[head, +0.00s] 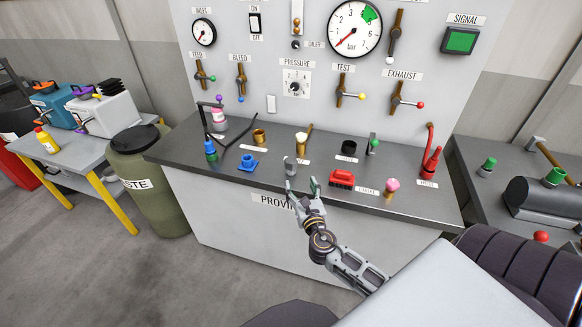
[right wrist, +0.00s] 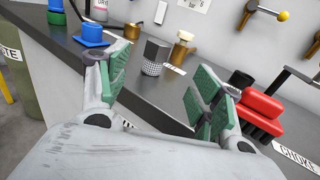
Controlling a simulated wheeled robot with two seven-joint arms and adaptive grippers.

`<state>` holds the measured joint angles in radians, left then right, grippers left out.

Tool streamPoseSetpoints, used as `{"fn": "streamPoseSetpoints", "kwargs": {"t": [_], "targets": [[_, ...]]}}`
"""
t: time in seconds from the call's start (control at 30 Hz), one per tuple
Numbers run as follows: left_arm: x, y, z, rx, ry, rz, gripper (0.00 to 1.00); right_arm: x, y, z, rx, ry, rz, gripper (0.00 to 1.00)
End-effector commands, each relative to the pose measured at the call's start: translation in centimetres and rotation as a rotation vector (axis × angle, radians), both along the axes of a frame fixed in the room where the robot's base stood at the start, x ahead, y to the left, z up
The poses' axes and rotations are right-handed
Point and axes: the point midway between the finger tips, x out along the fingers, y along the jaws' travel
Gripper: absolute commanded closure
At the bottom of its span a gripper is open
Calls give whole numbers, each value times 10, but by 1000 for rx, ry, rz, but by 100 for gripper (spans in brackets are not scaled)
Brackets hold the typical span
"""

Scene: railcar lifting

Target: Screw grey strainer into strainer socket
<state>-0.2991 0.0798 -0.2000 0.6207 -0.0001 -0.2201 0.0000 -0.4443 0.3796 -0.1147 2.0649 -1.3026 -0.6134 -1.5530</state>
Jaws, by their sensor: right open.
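The grey strainer (head: 290,166) stands upright near the front of the dark bench top. In the right wrist view the strainer (right wrist: 155,57) is a short grey cylinder with a perforated lower part. My right gripper (head: 302,186) is open and empty at the bench's front edge, just short of the strainer. In the right wrist view its green-padded fingers (right wrist: 152,84) are spread, with the strainer beyond and between them. I cannot tell which fitting is the strainer socket, as the labels are too small or partly hidden. My left gripper is not in view.
A blue flanged part (head: 247,162) is left of the strainer. A brass cup (head: 260,137) and a white-topped brass fitting (head: 302,143) stand behind. A red block (head: 342,180) is to the right, near a pink-topped piece (head: 392,187). The gauge panel (head: 270,105) rises behind.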

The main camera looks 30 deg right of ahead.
Motion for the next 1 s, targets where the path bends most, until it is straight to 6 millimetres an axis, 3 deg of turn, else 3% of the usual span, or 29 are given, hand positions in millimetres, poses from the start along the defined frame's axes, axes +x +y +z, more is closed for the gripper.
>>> {"fn": "streamPoseSetpoints", "kwargs": {"t": [0.47,1.0], "targets": [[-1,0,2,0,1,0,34,8,-3,0,3,-1,-2,34],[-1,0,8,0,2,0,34,51,-18,1,5,-2,-2,34]]}}
